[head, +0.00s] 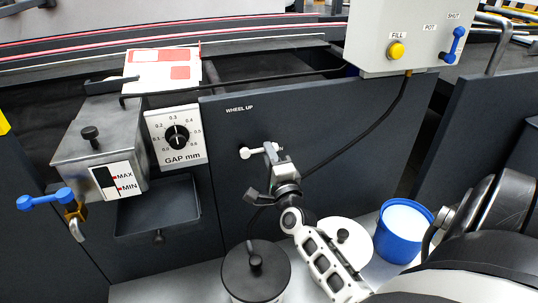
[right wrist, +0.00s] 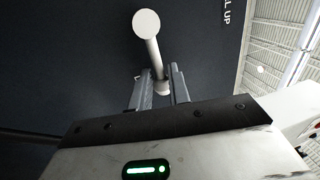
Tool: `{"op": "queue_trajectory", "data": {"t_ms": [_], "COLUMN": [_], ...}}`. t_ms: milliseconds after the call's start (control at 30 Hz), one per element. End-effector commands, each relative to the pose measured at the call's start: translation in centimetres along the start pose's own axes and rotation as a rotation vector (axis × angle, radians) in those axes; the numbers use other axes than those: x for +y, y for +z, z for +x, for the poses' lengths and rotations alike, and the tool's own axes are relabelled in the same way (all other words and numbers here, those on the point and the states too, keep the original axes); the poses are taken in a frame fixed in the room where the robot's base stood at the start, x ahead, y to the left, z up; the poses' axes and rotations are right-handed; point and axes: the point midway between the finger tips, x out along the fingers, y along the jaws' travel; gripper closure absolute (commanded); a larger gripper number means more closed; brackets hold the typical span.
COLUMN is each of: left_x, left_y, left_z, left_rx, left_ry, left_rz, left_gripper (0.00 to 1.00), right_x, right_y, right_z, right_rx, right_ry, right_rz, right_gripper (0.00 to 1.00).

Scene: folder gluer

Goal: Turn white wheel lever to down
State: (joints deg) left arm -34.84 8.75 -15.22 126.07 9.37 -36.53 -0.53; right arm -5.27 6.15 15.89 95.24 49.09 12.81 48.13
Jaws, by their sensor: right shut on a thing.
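The white wheel lever (head: 247,153) is on the dark front panel, below the words WHEEL UP. In the head view it lies nearly level, its round white knob at the left. My right gripper (head: 271,152) reaches up from below and covers the lever's right part. In the right wrist view the knob of the lever (right wrist: 146,22) is clear of the jaws, and its rod runs down between the two fingers of the gripper (right wrist: 159,85). The gripper is shut on the rod. A label right of the lever is mostly hidden by the gripper. My left gripper is not in view.
A GAP mm dial (head: 177,136) and a glue box (head: 97,150) with a blue-handled valve are at the left. A black cable (head: 375,130) hangs right of the lever. A black-lidded pot (head: 256,278), white lid (head: 358,238) and blue pot (head: 402,232) stand below.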

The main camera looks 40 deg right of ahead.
Motion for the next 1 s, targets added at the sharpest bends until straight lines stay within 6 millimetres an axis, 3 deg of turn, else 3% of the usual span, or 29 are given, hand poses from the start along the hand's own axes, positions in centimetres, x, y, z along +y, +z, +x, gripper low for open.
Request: {"op": "queue_trajectory", "data": {"t_ms": [267, 300, 367, 400, 767, 1000], "left_x": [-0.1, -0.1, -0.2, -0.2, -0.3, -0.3], "left_y": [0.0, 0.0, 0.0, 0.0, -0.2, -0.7], "left_z": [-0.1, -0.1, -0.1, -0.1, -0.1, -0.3], "left_rx": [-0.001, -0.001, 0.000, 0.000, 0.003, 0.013], "left_ry": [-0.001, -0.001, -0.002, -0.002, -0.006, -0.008], "left_rz": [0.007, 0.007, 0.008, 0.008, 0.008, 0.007], "left_gripper": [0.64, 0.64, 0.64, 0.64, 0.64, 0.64], "right_x": [0.2, 0.2, 0.2, 0.1, 0.2, 0.2], "right_y": [-0.4, -0.4, -0.4, -0.3, -0.1, -0.1], "right_z": [-0.1, -0.1, -0.1, -0.1, -0.7, -5.3], "right_rx": [0.009, 0.009, 0.008, 0.007, 0.002, 0.001], "right_ry": [0.002, 0.002, 0.002, 0.002, 0.003, 0.007], "right_rz": [-0.001, -0.001, -0.001, -0.001, -0.001, -0.002], "right_gripper": [1.00, 0.79, 0.62, 0.60, 0.60, 0.60]}}
